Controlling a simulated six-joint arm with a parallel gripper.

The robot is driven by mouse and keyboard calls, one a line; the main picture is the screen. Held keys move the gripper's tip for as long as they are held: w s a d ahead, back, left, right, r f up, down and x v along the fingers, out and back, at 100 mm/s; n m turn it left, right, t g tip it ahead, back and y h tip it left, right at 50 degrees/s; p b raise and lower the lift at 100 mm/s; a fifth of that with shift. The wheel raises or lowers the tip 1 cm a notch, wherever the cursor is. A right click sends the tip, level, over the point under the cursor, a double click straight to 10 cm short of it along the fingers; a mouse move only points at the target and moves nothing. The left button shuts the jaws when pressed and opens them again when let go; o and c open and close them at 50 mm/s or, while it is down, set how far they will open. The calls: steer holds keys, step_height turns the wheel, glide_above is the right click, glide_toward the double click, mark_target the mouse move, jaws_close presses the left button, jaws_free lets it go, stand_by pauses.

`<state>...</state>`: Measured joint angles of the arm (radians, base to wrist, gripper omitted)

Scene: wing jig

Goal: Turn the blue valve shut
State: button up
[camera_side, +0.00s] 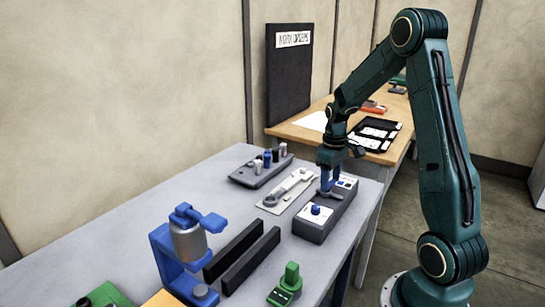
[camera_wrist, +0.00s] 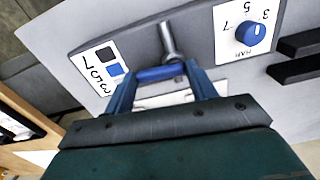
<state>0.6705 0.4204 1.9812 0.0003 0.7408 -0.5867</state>
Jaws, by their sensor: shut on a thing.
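A grey control box (camera_side: 322,226) stands near the table's right edge. My gripper (camera_side: 331,188) is low over its middle. In the wrist view, my gripper (camera_wrist: 160,80) has its two fingers at either end of a blue handle (camera_wrist: 160,73) and is shut on it. The handle sits on a metal stem (camera_wrist: 170,42) rising from the box. No label shows whether this handle is the blue valve. A round blue knob (camera_side: 316,209) is on the near end of the box; it also shows in the wrist view (camera_wrist: 250,33), beside printed numbers, apart from my gripper.
The box's far end has a white panel (camera_wrist: 100,68) with a black and a blue square. A tray with small cylinders (camera_side: 262,168), a light plate (camera_side: 288,190), dark bars (camera_side: 248,260), a blue fixture (camera_side: 168,255) and a green part (camera_side: 289,278) stand on the grey table.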

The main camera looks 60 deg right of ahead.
steer(key=shift+w+n, duration=0.15)
steer(key=shift+n, duration=0.35)
steer(key=o, duration=1)
step_height(320, 180, up, 14)
steer(key=shift+f, duration=0.1)
stand_by(0.5)
